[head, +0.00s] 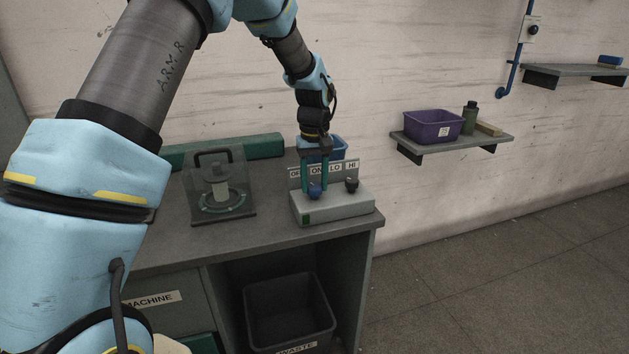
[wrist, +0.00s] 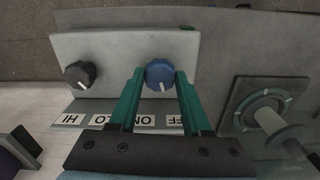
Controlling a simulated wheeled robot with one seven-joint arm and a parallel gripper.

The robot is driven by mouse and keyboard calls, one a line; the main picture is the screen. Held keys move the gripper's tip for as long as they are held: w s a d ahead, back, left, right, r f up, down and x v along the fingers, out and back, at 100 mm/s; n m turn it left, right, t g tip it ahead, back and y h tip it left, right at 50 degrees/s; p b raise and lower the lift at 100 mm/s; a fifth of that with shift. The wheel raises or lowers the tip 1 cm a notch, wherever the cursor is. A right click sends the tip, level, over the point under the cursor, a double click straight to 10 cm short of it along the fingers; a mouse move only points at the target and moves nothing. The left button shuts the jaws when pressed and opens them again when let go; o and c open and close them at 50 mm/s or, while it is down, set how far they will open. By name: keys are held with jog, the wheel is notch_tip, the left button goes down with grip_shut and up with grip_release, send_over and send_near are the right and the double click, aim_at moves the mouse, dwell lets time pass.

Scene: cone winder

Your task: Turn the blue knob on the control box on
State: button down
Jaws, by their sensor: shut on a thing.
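The control box (head: 335,208) is a grey box on the bench with a blue knob (head: 315,193) and a black knob (head: 352,185). A plate behind them carries the labels OFF, ON, LO and HI. My gripper (head: 315,187) reaches down from above, its two green fingers shut on the blue knob. In the wrist view the blue knob (wrist: 159,74) sits between the fingertips. Its white mark points toward the label plate (wrist: 150,119), slightly to the OFF side. The fingers partly cover the ON and OFF labels.
A clear-shielded device with a handle (head: 220,187) stands left of the box. A waste bin (head: 290,310) sits under the bench. A wall shelf (head: 455,146) holds a purple bin (head: 432,125).

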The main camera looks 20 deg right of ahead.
aim_at(314, 186)
jog(key=m, duration=0.5)
jog(key=shift+m+p, duration=0.3)
jog(key=shift+p, duration=0.1)
jog(key=shift+m+p, duration=0.35)
jog(key=shift+m, duration=1.85)
jog(key=shift+w, duration=0.1)
jog(key=shift+c, duration=1.8)
grip_release()
notch_tip(314, 186, up, 11)
jog(key=b, duration=0.2)
jog(key=shift+f, duration=0.1)
